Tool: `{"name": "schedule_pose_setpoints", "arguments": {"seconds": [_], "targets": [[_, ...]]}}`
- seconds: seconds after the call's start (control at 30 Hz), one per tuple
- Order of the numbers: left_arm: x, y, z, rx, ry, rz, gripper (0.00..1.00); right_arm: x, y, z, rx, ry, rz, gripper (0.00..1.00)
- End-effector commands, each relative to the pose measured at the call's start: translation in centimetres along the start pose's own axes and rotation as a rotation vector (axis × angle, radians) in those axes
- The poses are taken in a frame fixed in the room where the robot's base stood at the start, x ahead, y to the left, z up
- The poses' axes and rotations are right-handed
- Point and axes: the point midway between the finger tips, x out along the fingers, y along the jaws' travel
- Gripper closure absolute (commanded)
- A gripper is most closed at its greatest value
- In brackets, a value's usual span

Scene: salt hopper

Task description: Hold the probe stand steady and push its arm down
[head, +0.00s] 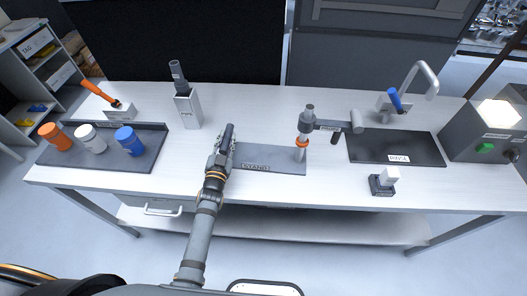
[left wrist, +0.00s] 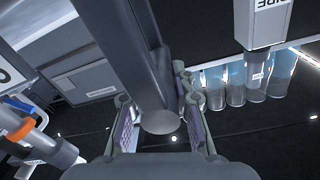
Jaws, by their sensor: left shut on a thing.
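The probe stand (head: 303,122) is a grey upright with an orange ring and a pale lower tip. It is over the dark plate labelled STAND (head: 284,164). Its grey arm (head: 330,125) reaches right to a rounded end. The orange ring and pale tip also show at lower left in the left wrist view (left wrist: 22,130). My left gripper (head: 224,140) is at the plate's left end, apart from the ringed upright. Where this bar attaches is hidden. My right gripper is not in view.
Left are a dark tray (head: 60,157) with orange, white and blue-capped containers and an orange-handled tool (head: 98,92). A tall holder (head: 189,112) stands behind. Right are a dark mat (head: 420,143), a blue-handled clamp (head: 396,99), a small block (head: 382,186) and a grey machine (head: 475,120).

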Motion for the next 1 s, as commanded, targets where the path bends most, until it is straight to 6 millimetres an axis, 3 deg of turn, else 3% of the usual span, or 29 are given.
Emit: {"name": "schedule_pose_setpoints", "arguments": {"seconds": [0.03,0.23,0.27,0.43,0.77,0.87,1.0], "targets": [[-0.4,0.5,1.3,-0.002,-0.028,0.008,1.0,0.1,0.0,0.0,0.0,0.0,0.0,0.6],[-0.4,0.5,1.3,-0.002,-0.028,0.008,1.0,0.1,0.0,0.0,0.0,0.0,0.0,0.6],[-0.4,0.5,1.3,-0.002,-0.028,0.008,0.71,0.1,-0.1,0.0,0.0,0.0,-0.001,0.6],[-0.4,0.5,1.3,-0.004,-0.028,0.007,0.49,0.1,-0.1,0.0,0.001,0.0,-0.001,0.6],[-0.7,0.5,1.3,-0.007,-0.029,0.007,0.49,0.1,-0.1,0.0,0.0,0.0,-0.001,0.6],[-2.0,0.5,1.3,-0.006,-0.029,0.007,0.49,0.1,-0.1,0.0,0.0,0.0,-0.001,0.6],[-5.4,0.5,1.2,-0.004,-0.028,0.006,0.49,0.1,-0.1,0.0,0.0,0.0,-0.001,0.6]]}}
